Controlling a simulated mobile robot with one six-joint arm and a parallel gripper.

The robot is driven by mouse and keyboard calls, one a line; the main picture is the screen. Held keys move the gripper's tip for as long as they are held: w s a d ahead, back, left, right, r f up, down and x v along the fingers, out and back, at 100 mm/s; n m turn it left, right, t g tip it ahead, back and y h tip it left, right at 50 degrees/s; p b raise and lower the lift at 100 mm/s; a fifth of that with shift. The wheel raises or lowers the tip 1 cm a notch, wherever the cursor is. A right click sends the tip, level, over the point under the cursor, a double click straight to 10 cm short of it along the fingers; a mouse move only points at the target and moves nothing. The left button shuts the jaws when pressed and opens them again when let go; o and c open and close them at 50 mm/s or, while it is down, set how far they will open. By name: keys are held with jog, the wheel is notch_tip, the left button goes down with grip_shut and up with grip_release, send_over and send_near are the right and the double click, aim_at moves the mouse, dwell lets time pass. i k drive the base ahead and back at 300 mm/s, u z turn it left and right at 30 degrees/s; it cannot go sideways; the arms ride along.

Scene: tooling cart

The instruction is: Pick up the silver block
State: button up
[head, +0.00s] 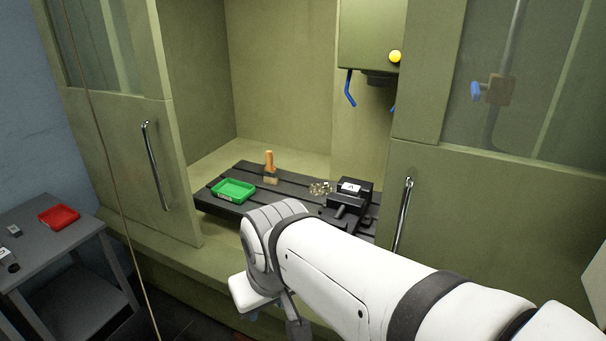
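A small silver block (351,187) with a dark mark on its top face sits in the black vise (340,209) on the machine's slotted table. Another small light grey piece with a dark mark (14,231) lies on the grey cart at the left; I cannot tell its exact kind. My white arm reaches in from the lower right, and its wrist hangs in front of the machine opening. My gripper (272,312) points down below the wrist, mostly hidden by it. Its fingers do not show clearly. It is apart from the vise and the cart.
A green tray (233,182), an orange-handled brush (270,168) and a pile of shavings (320,188) are on the black slotted table (225,206). Sliding doors with handles flank the opening. The grey cart (50,256) carries a red tray (58,208) and a dark round item (12,267).

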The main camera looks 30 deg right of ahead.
aim_at(351, 189)
jog(key=z, duration=0.4)
jog(key=i, duration=0.9)
jog(key=z, duration=0.7)
